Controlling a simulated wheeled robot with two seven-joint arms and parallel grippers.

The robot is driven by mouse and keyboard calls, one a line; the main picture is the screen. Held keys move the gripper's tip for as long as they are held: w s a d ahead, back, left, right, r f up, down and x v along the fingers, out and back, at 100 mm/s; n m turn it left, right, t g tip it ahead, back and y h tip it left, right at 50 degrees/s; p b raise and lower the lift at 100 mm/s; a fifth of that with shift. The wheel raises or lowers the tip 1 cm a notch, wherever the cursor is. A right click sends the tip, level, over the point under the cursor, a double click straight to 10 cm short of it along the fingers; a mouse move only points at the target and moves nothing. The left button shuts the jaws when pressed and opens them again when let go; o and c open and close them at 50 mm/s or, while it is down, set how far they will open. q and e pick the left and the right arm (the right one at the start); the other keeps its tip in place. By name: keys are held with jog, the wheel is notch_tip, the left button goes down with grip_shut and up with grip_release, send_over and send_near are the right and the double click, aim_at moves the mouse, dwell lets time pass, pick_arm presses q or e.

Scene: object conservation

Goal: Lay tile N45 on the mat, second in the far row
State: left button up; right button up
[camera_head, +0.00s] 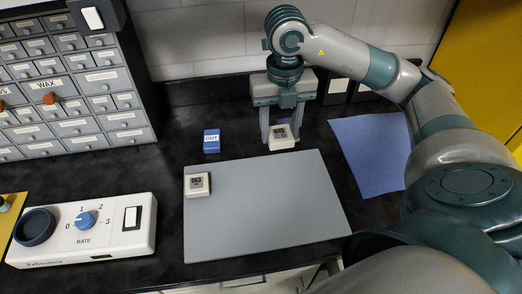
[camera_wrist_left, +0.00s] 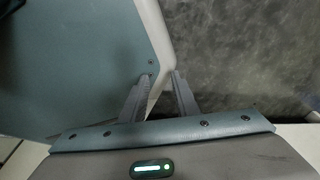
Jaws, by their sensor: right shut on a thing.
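The grey mat (camera_head: 265,205) lies in the middle of the dark counter. One white tile (camera_head: 197,190) with a dark label lies on its far left corner. My right gripper (camera_head: 281,135) is shut on another white tile with a dark label (camera_head: 281,143), at the mat's far edge. I cannot read its label or tell whether it is above the counter or touching it. My left gripper (camera_wrist_left: 162,78) shows only in the left wrist view, with its fingers apart and nothing between them.
A small blue block (camera_head: 212,141) stands behind the mat. A blue sheet (camera_head: 372,155) lies to the right. A white device with a rate dial (camera_head: 85,220) is at the front left. A drawer cabinet (camera_head: 75,95) stands at the back left. The mat's middle and front are bare.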

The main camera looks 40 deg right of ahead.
jog(key=shift+d, duration=0.1)
dwell(0.3)
